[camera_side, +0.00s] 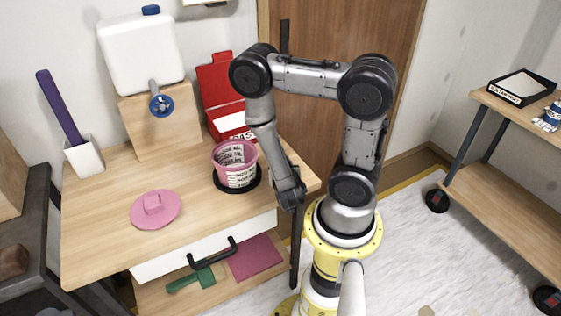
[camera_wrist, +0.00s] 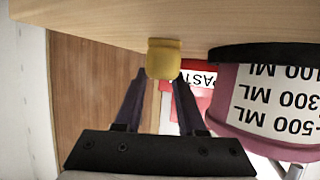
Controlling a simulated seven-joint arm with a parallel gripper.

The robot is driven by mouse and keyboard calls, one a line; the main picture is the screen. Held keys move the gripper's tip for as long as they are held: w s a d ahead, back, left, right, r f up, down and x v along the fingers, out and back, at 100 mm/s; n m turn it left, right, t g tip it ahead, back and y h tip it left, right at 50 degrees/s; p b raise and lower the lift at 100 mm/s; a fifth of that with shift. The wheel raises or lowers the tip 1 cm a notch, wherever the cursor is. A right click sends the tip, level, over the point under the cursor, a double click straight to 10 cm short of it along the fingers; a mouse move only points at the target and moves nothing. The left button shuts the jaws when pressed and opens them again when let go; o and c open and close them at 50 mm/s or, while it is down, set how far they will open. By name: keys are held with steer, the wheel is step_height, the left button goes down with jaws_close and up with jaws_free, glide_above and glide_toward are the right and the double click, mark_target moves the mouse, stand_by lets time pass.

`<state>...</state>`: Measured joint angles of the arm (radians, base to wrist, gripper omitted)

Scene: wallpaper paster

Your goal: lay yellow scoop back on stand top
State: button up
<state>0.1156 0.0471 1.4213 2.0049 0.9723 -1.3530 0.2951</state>
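In the wrist view a yellow block-shaped piece, taken as part of the yellow scoop (camera_wrist: 164,58), sits between the tips of my gripper (camera_wrist: 164,80). Both dark fingers close in on its sides. The rest of the scoop is hidden, and I cannot make the scoop out in the side view. In the side view my gripper (camera_side: 290,198) points down at the right front edge of the wooden table top (camera_side: 110,190). The table top also fills the upper part of the wrist view (camera_wrist: 100,12). I cannot tell whether the scoop touches it.
A pink measuring bucket (camera_side: 236,170) stands on a black round pad (camera_side: 222,185), close left of my gripper. A red paste box (camera_side: 215,88) stands behind it. A pink lid (camera_side: 155,211) lies at front left. A white canister (camera_side: 142,58) stands on a wooden block (camera_side: 165,130).

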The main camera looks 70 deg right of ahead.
steer(key=o, duration=0.4)
steer(key=shift+r, duration=0.15)
